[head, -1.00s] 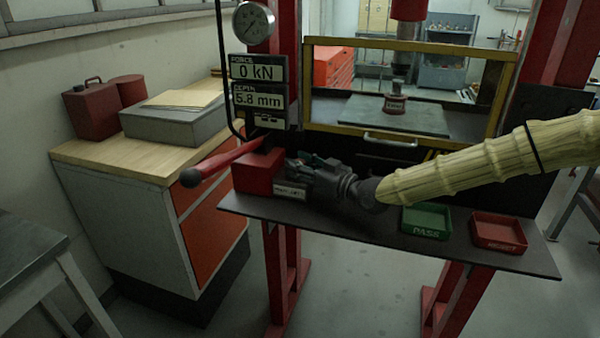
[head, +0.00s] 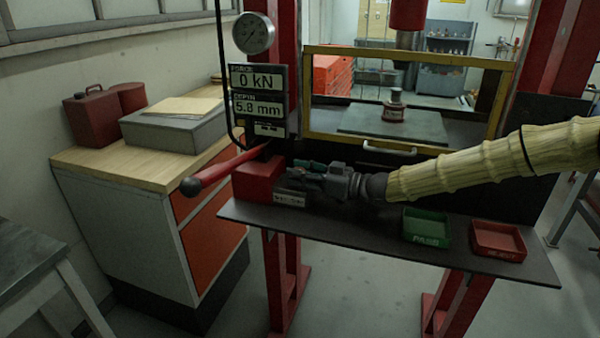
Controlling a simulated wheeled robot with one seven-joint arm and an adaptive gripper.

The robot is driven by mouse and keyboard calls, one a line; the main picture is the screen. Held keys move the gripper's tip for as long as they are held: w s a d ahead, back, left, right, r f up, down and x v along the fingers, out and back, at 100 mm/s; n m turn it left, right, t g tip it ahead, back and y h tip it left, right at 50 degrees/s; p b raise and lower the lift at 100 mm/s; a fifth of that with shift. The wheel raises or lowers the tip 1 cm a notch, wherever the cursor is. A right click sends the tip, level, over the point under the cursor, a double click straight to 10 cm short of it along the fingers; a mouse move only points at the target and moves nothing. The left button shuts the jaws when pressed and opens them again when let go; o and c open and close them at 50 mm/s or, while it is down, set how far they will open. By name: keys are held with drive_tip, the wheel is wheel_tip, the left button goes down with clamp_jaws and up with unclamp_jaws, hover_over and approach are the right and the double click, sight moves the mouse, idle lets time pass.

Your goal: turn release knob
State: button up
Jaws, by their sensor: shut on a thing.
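My gripper (head: 298,180) is at the red pump block (head: 257,180) on the left of the press shelf. It reaches in from the right, roughly level, and its fingers are closed at the block's right side, just above a small label plate (head: 289,199). The release knob cannot be made out; the fingers cover the place they are closed on. A red lever with a black ball end (head: 212,176) slants out to the left of the block. The display (head: 258,91) reads 0 kN and 5.8 mm. A round gauge (head: 253,33) sits above it.
A yellow-framed guard (head: 310,95) stands behind my gripper, with a workpiece (head: 394,113) on the press bed inside. A green PASS tray (head: 426,228) and a red REJECT tray (head: 498,241) sit on the shelf, right of my gripper. A wooden-topped cabinet (head: 110,165) stands left.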

drive_tip(key=shift+w+r, duration=0.1)
drive_tip(key=shift+r, duration=0.05)
idle(0.3)
drive_tip(key=o, duration=1)
drive_tip(key=shift+d, duration=0.1)
drive_tip(key=shift+o, duration=0.2)
drive_tip(key=v, duration=1.2)
